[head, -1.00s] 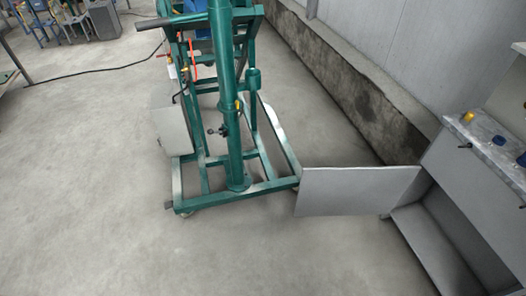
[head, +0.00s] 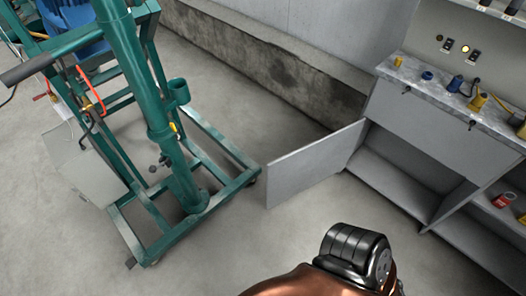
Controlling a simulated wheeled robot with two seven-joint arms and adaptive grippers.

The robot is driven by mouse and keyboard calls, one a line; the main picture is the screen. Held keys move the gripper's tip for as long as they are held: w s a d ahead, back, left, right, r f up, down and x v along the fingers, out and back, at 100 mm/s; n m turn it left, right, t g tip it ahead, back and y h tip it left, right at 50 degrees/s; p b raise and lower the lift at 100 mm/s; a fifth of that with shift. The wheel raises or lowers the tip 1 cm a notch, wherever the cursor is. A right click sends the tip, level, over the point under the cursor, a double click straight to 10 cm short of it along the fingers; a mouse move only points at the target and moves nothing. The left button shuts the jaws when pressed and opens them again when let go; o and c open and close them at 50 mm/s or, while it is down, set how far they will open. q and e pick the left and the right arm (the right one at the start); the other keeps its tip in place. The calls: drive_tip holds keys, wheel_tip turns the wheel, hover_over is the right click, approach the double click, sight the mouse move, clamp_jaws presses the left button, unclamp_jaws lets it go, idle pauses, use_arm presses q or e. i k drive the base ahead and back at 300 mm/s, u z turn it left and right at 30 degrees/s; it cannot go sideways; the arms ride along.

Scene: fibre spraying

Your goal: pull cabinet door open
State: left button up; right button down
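The grey cabinet (head: 425,128) stands at the right of the head view. Its left door (head: 312,170) is swung out from the front and stands open, with its free edge toward the green frame. The lower compartment behind it (head: 400,185) is exposed and looks empty. Neither gripper's fingers are in view. A black and copper part of one of my arms shows at the bottom, in front of the cabinet and apart from the door.
A green wheeled frame (head: 165,150) stands left of the door, with a small gap between. Blue and yellow fittings (head: 478,101) lie on the cabinet top. Red cans (head: 505,199) stand in the right compartment. A low wall (head: 270,65) runs behind. Bare floor lies in front.

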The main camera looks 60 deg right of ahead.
sight(288, 176)
drive_tip(key=z, duration=0.6)
drive_tip(key=i, duration=0.95)
drive_tip(key=z, duration=0.7)
